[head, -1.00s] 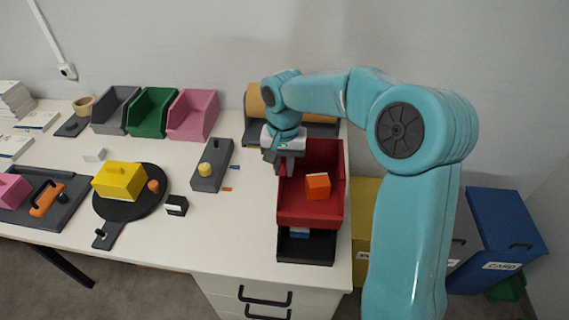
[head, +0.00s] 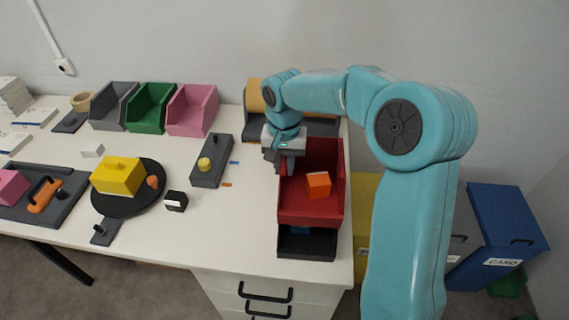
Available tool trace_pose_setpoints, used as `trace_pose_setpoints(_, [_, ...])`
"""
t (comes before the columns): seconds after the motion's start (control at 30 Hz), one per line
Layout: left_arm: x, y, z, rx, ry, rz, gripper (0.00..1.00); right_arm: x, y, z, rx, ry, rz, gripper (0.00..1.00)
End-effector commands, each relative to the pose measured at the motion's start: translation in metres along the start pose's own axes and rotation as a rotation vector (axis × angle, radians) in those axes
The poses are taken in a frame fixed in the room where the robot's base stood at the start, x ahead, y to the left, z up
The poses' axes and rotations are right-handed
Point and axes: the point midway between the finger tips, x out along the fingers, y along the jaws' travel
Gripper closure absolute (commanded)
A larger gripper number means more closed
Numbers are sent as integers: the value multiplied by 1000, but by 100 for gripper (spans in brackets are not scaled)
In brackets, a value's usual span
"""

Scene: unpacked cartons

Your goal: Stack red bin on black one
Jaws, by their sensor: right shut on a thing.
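The red bin (head: 311,211) is at the right end of the table, with an orange block (head: 318,185) inside it. The black bin (head: 306,246) shows below the red bin's front edge. The rest of the black bin is hidden by the red one. The red bin appears to sit over the black one, but I cannot tell whether it rests fully on it. My right gripper (head: 282,163) is shut on the red bin's left wall near the back. My left gripper is out of view.
Grey (head: 114,106), green (head: 151,110) and pink (head: 192,110) bins stand in a row at the back. A dark grey base (head: 211,162) lies left of my gripper. The table's right edge is close to the bins.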

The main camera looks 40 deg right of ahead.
Motion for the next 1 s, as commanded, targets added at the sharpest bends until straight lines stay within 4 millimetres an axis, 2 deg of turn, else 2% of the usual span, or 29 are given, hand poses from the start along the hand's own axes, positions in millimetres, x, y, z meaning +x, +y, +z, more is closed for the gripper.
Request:
trace_pose_setpoints(0.7, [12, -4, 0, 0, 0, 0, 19, 16, 0, 0, 0, 0, 0, 100])
trace_pose_setpoints(0.73, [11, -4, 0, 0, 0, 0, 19, 15, 0, 0, 0, 1, 0, 74])
trace_pose_setpoints(0.8, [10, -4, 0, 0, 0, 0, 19, 14, 0, 0, 0, 1, 0, 52])
trace_pose_setpoints(1.0, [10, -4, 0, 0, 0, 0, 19, 14, 0, 0, 0, 0, 0, 51])
